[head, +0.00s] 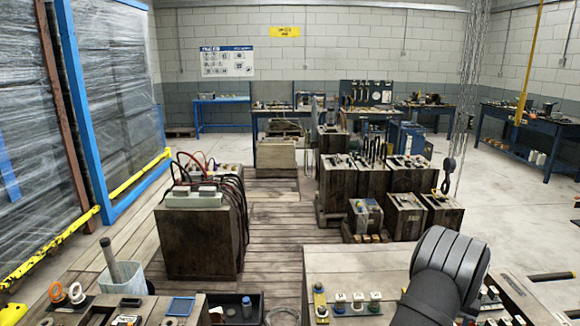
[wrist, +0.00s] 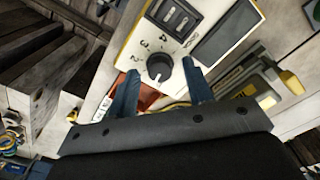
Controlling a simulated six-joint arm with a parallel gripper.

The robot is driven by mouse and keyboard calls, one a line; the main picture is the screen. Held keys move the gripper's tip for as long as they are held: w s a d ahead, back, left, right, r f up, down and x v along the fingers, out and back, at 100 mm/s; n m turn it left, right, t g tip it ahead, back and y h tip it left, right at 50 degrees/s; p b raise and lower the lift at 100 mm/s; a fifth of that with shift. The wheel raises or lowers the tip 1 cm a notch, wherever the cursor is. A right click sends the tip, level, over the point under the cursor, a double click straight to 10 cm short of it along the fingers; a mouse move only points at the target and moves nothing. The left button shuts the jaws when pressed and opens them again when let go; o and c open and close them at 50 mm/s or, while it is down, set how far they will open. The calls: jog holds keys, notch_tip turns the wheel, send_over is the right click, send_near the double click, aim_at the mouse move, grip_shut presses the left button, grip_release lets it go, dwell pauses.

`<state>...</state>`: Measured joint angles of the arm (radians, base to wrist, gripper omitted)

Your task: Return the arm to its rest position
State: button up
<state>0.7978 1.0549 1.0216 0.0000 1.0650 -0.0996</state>
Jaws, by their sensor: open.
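In the wrist view, my gripper (wrist: 160,92) shows two blue fingers spread apart with nothing between them that I can see held. Just beyond the fingertips is a pale control panel (wrist: 185,45) with a black rotary knob (wrist: 160,67), numbers around it and dark switches. The knob appears between the fingers, but I cannot tell how far off it is. In the head view, my dark arm rises at the lower right, and its gripper is hidden there.
A pale bench top (head: 355,262) lies beside my arm, with small knobs along its front edge. Wooden blocks (head: 405,180) stand behind it, and a dark cabinet (head: 200,235) stands to the left. A hook (head: 447,172) hangs on chains above. The plank floor between is clear.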

jog(key=m, duration=0.3)
jog(key=shift+m, duration=2.3)
